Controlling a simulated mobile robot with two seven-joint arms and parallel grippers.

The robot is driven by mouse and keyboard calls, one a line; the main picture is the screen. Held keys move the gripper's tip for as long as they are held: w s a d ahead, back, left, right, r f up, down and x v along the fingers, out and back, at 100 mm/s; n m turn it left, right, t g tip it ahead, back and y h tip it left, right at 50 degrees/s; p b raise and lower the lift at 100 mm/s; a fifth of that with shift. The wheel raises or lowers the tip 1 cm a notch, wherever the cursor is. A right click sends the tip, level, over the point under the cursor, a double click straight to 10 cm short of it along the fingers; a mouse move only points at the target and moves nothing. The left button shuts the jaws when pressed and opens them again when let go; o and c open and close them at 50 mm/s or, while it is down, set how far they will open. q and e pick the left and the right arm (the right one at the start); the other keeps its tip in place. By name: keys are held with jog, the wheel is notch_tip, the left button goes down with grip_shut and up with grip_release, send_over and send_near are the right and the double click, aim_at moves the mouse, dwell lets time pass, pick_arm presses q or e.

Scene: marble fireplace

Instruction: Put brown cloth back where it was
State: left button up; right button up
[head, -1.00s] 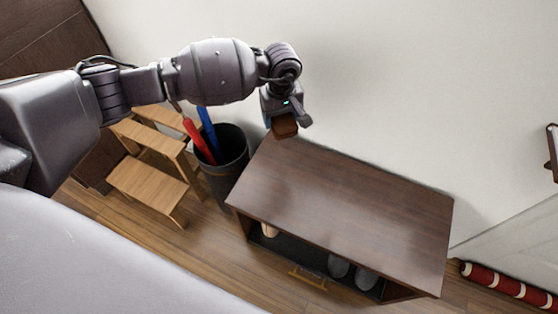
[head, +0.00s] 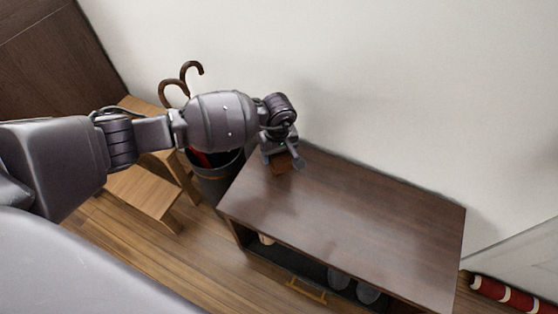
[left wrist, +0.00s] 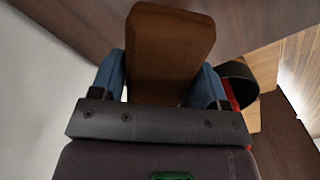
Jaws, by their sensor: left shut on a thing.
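The brown cloth (head: 281,165) is a small brown block-like piece at the far left end of the dark wooden cabinet (head: 350,220). It also shows large in the left wrist view (left wrist: 168,50), between the blue finger pads. My left gripper (head: 284,156) is shut on it, low at the cabinet top's back left corner. I cannot tell whether the cloth touches the top. My right gripper is not in view.
A dark bin (head: 218,180) with umbrellas (head: 182,82) stands left of the cabinet, beside a wooden step stool (head: 145,190). The wall is close behind. Shoes (head: 368,292) sit on the lower shelf. The rest of the cabinet top is clear. A red roll (head: 505,294) lies at right.

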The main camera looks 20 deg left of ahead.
aim_at(278, 161)
pick_arm(q)
notch_tip(278, 161, down, 5)
jog(key=shift+s+r+b, duration=0.1)
jog(key=shift+s+b, duration=0.05)
jog(key=shift+b, duration=0.45)
jog(key=shift+r, duration=0.15)
jog(key=shift+f, duration=0.2)
jog(key=o, duration=1)
jog(key=shift+c, duration=0.2)
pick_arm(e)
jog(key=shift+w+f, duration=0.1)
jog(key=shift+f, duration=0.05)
pick_arm(q)
jog(key=shift+r, duration=0.1)
jog(key=shift+r, duration=0.3)
jog(key=r+p, duration=0.3)
jog(key=r, duration=0.7)
jog(key=shift+w, duration=0.2)
jog(key=shift+s+r+p, duration=0.1)
jog(key=shift+r+p, duration=0.3)
jog(key=shift+r, duration=0.45)
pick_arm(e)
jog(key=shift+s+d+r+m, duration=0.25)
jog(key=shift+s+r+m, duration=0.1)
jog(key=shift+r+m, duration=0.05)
